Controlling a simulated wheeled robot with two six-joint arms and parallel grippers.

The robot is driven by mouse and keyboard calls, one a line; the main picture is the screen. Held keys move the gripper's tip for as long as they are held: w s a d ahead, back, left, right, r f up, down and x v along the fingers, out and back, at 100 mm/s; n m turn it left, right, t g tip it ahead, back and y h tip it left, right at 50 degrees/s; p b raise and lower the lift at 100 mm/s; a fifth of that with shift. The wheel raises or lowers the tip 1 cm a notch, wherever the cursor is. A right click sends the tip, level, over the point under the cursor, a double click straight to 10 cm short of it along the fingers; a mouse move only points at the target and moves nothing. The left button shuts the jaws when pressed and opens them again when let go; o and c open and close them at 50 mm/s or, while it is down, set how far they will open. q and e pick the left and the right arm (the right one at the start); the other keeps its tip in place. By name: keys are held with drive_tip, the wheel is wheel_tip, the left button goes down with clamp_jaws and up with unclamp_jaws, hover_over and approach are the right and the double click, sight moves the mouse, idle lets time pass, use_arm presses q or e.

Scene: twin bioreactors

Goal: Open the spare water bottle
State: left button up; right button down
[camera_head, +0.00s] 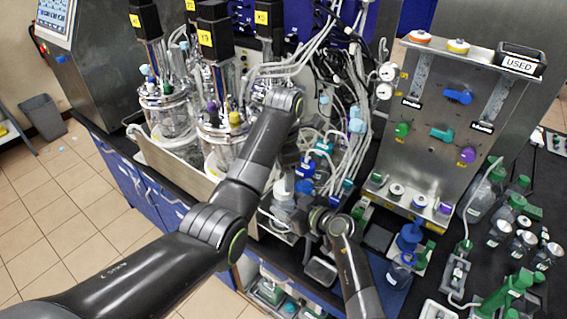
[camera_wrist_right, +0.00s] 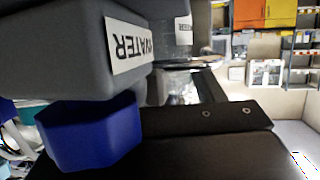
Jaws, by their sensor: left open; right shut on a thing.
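A clear bottle with a blue cap (camera_head: 284,189) stands at the middle of the bench in the head view. My left gripper (camera_head: 289,164) points down just above this cap and is open; its fingertips are hard to make out. My right gripper (camera_head: 303,212) reaches in low from the right, beside the bottle, and is shut on it; the contact is partly hidden by my wrist. In the right wrist view a dark blue cap-like part (camera_wrist_right: 92,132) lies against a grey body with an upside-down WATER label (camera_wrist_right: 130,46). I cannot tell whether cap and left fingers touch.
Glass bioreactor vessels (camera_head: 222,128) with tubing stand behind and left. More blue caps (camera_head: 307,166) crowd close behind the bottle. A steel valve panel (camera_head: 456,120) rises at the right. A blue-capped bottle (camera_head: 399,270) and green-capped bottles (camera_head: 510,208) stand on the black bench.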

use_arm(q)
drive_tip(key=m, duration=0.4)
drive_tip(key=shift+r+m, duration=0.2)
drive_tip(key=shift+m, duration=0.2)
use_arm(e)
drive_tip(key=shift+f, duration=0.15)
use_arm(q)
drive_tip(key=m, duration=0.4)
drive_tip(key=shift+r+m, duration=0.2)
drive_tip(key=shift+m, duration=0.1)
drive_tip(key=m, duration=0.4)
drive_tip(key=shift+r+m, duration=0.2)
drive_tip(key=shift+m, duration=0.1)
drive_tip(key=m, duration=0.3)
drive_tip(key=shift+r, duration=0.15)
drive_tip(key=m, duration=0.4)
drive_tip(key=shift+r, duration=0.2)
drive_tip(key=m, duration=0.3)
drive_tip(key=shift+r+m, duration=0.15)
drive_tip(key=shift+m, duration=0.15)
drive_tip(key=m, duration=0.4)
drive_tip(key=shift+r, duration=0.15)
drive_tip(key=m, duration=0.4)
drive_tip(key=shift+r, duration=0.15)
drive_tip(key=shift+f+m, duration=0.3)
drive_tip(key=shift+m, duration=0.1)
wheel_tip(320, 180, down, 7)
drive_tip(key=shift+f, duration=0.2)
drive_tip(key=shift+c, duration=0.4)
